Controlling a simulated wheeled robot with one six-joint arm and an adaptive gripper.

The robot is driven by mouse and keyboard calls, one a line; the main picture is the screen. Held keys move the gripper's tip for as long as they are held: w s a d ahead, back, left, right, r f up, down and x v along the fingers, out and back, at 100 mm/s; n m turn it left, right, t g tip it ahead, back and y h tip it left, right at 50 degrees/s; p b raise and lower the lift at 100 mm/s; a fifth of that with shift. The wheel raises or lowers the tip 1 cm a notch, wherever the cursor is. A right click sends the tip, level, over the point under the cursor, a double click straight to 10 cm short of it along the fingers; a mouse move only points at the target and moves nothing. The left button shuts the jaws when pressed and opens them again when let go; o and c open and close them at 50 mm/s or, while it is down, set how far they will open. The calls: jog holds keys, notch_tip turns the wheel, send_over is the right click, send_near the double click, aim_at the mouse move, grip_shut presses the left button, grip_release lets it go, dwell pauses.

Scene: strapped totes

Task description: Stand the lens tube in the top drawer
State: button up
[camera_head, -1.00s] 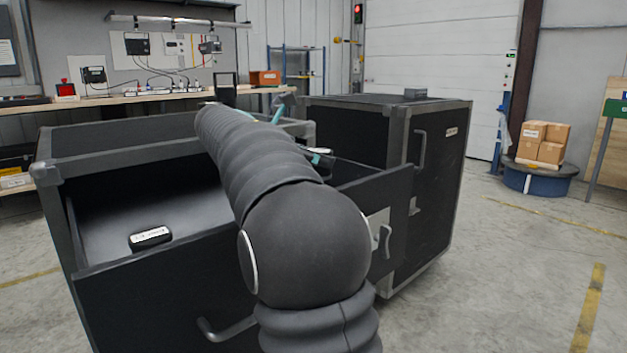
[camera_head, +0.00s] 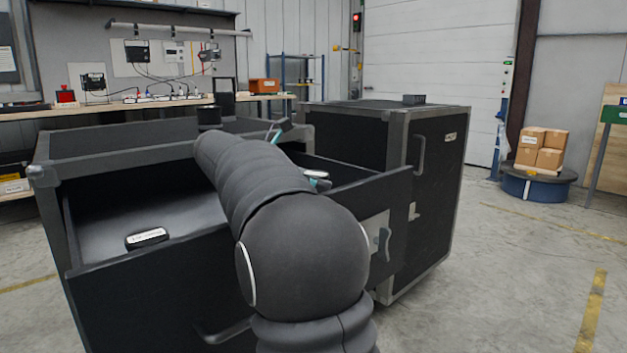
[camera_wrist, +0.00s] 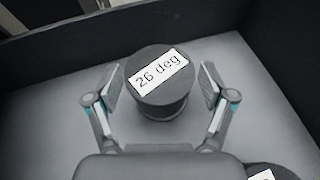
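A short black cylinder (camera_wrist: 170,98) with a white label reading "26 deg" stands upright on a grey drawer floor in the wrist view; I take it for the lens tube. My gripper (camera_wrist: 161,86) is open, with one finger on each side of the cylinder and small gaps showing. The open drawer (camera_head: 100,277) shows in the head view, its front facing me. A white label (camera_head: 315,173) and a bit of teal show there beside my arm, which hides most of the gripper and cylinder.
A black labelled object (camera_head: 147,239) lies in the left part of the drawer. Another black labelled object (camera_wrist: 275,171) is cut off at the wrist view's lower right. Dark drawer walls (camera_wrist: 60,60) rise around the cylinder. A tall black cabinet (camera_head: 437,185) stands to the right.

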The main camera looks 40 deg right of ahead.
jog(key=shift+r, duration=0.15)
jog(key=shift+a+r, duration=0.15)
jog(key=shift+a, duration=0.15)
jog(key=p+v, duration=0.2)
jog(key=v, duration=0.9)
jog(key=shift+p, duration=0.3)
jog(key=shift+a+r, duration=0.15)
dwell(0.5)
